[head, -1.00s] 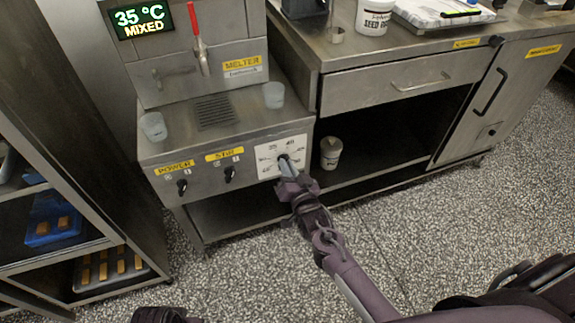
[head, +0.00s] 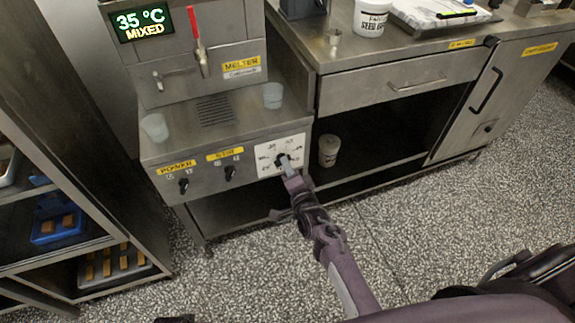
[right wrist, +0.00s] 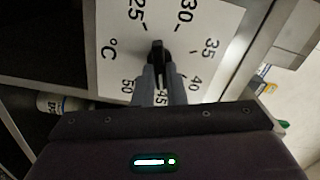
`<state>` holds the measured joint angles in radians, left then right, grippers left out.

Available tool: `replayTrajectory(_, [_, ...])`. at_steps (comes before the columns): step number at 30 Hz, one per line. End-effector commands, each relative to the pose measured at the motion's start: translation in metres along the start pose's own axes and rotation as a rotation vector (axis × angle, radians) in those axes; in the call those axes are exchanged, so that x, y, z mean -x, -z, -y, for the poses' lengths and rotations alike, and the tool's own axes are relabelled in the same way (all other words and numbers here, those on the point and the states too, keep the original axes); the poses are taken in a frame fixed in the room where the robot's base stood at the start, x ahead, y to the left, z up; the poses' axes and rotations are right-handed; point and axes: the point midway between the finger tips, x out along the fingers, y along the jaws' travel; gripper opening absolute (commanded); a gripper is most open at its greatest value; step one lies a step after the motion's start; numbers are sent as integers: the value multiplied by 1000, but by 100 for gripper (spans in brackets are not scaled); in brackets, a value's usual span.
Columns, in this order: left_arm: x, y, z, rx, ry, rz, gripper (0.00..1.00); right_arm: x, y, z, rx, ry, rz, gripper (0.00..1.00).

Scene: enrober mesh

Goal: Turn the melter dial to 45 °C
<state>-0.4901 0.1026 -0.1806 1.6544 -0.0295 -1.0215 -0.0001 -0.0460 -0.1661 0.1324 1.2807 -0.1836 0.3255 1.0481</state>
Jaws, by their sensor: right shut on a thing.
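The melter dial has a black knob (right wrist: 157,48) on a white plate marked 25 to 50 °C; the plate (head: 265,165) also shows in the head view. My right gripper (right wrist: 160,75) is shut on the knob, one grey finger on each side. The knob's bar lies roughly upright in the wrist view, in line with the 45 mark at the bottom; I cannot tell which end is its pointer. The melter display (head: 142,22) reads 35 °C MIXED. A dark sliver, likely my left gripper (head: 175,319), shows at the bottom edge, its jaws not visible.
POWER (head: 183,185) and STIR (head: 230,173) knobs sit left of the dial. Two translucent cups (head: 154,127) (head: 272,96) stand on the melter ledge. A white tub (head: 329,150) stands on the open shelf to the right. A rack (head: 110,215) with trays is at left.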

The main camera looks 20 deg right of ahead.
Motion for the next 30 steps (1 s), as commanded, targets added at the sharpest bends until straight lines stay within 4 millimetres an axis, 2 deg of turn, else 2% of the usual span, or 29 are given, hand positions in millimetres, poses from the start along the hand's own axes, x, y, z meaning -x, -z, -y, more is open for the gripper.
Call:
replayTrajectory(18, [-4, -2, 1, 2, 1, 1, 33, 0, 0, -1, -42, -2, -1, 0])
replayTrajectory(19, [-4, -2, 1, 2, 1, 1, 33, 0, 0, -1, -42, -2, -1, 13])
replayTrajectory(23, [-4, -2, 1, 2, 1, 1, 33, 0, 0, -1, -41, -2, 0, 30])
replayTrajectory(30, [-4, -2, 1, 2, 1, 0, 33, 0, 0, -1, -41, -1, 0, 33])
